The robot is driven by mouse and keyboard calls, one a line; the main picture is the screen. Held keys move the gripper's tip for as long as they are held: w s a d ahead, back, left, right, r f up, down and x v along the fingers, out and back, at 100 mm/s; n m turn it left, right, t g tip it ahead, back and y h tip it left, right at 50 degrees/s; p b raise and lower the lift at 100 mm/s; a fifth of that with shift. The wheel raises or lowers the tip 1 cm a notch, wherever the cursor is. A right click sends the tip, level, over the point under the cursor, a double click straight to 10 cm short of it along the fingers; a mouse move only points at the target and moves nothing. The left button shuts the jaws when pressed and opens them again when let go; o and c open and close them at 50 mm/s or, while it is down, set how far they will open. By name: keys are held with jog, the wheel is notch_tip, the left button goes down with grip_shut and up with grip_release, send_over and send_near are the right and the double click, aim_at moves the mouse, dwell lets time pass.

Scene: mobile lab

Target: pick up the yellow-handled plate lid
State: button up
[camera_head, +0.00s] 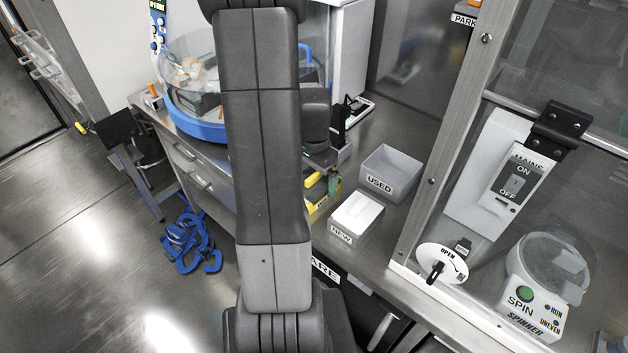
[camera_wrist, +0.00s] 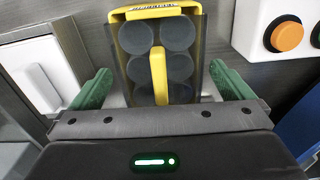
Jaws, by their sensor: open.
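The plate lid (camera_wrist: 138,68) shows in the wrist view as a clear cover over a plate with several dark round wells. Its yellow upright handle (camera_wrist: 158,72) stands in the middle. A yellow labelled edge (camera_wrist: 155,11) shows at the far end. My gripper (camera_wrist: 163,82) is open, with one green finger on each side of the lid and handle. I see gaps beside the handle; whether the fingers touch the lid is unclear. In the head view, a yellow holder (camera_head: 318,207) shows beside my arm, which hides most of this spot.
A grey bin marked USED (camera_head: 391,172) and a white-topped box marked NEW (camera_head: 355,218) stand right of the arm. A white box with an orange button (camera_wrist: 287,36) is at the wrist view's right. A glass-fronted enclosure with a spinner (camera_head: 548,280) stands farther right.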

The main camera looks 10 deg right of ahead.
aim_at(314, 175)
jog(key=c, duration=0.8)
jog(key=shift+o, duration=0.2)
notch_tip(314, 175, up, 10)
jog(key=shift+r, duration=0.1)
jog(key=shift+r+p, duration=1.75)
jog(key=shift+r, duration=0.2)
